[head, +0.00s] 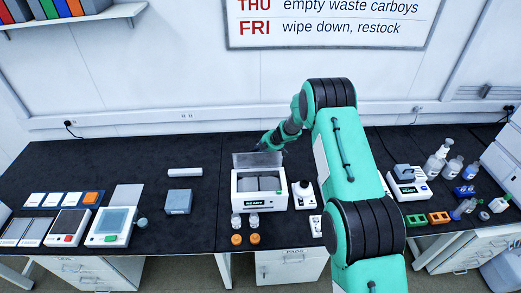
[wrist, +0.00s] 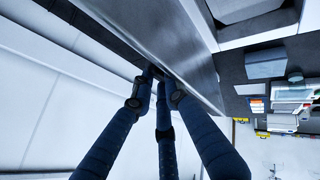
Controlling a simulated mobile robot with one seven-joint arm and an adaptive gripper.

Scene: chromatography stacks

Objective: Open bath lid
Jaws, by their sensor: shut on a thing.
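The bath (head: 277,204) is a white box with a small dark display on its front, standing on the black bench in the middle of the head view. Its grey lid (head: 252,160) stands raised along the back edge, so the grey inside shows. My gripper (head: 264,148) is behind the lid near its top edge. In the wrist view the lid (wrist: 165,35) is a grey plate running diagonally, and my gripper's dark fingers (wrist: 157,73) come together at its edge, shut on it. The exact contact is partly hidden by the fingers.
Two small vials with orange caps (head: 237,239) in front stand before the bath. A white device with a black knob (head: 303,190) stands close to its right. A blue-grey block (head: 179,202) lies to its left. The wall (head: 180,75) rises behind the bench.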

